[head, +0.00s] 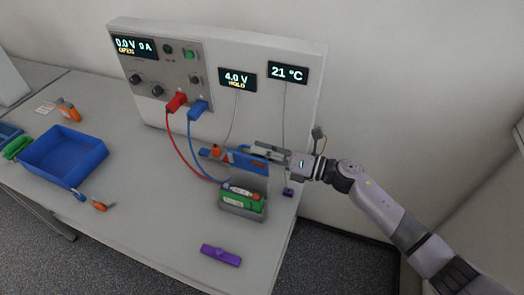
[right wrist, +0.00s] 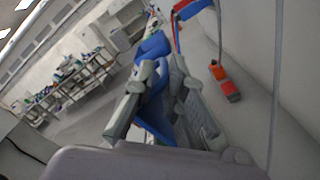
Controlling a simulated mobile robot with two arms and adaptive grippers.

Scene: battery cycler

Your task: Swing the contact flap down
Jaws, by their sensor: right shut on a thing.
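The blue contact flap (head: 228,157) is raised above the grey battery holder (head: 241,213), with the red and blue leads running to it. A green cell (head: 243,198) lies in the holder below. My right gripper (head: 268,150) reaches in from the right and is shut on the flap. In the right wrist view the blue flap (right wrist: 152,48) sits between the fingers of the right gripper (right wrist: 160,88). Part of the flap is hidden by the fingers. My left gripper is not in view.
The cycler panel (head: 300,105) stands behind, showing 0.0 V, 4.0 V and 21 °C. A red plug (head: 176,102) and a blue plug (head: 198,109) sit in it. A purple piece (head: 220,255) lies in front. A blue tray (head: 65,150) is at left.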

